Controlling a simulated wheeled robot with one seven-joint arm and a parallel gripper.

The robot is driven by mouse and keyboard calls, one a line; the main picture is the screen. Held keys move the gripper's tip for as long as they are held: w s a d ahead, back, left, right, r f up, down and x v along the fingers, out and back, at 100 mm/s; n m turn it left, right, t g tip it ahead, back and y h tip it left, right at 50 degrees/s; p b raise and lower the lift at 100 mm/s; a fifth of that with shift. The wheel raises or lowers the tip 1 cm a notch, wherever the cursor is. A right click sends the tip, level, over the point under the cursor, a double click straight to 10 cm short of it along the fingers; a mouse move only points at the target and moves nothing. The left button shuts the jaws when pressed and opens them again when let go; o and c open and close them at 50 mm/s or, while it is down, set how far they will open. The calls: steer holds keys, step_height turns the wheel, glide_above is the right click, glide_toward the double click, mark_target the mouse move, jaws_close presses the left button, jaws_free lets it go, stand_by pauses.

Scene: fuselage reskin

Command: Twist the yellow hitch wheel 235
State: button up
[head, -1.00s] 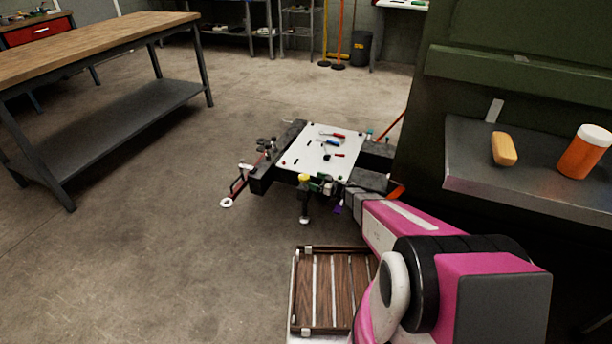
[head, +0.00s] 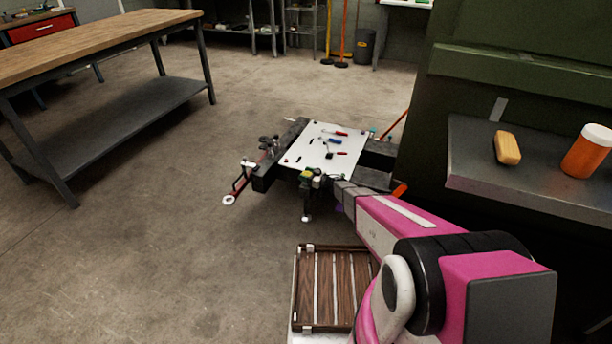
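The yellow hitch wheel (head: 305,174) is a small yellow spot at the near edge of a low dark frame (head: 262,184), above a short upright leg. My pink arm reaches from the lower right toward it. My gripper (head: 316,177) is at the arm's far end, right beside the wheel and partly over it in the picture. The fingers are too small and dark to tell whether they are open or shut, or whether they touch the wheel.
A white panel (head: 301,146) with several small tools lies on the frame. A slatted wooden tray (head: 338,290) is nearer me. A dark green structure with a grey shelf (head: 470,170) stands at right, bearing an orange bottle (head: 586,155). Floor at left is clear up to the workbench (head: 90,50).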

steer(key=shift+c, duration=1)
steer(key=shift+s+t, duration=0.1)
steer(key=shift+t, duration=0.2)
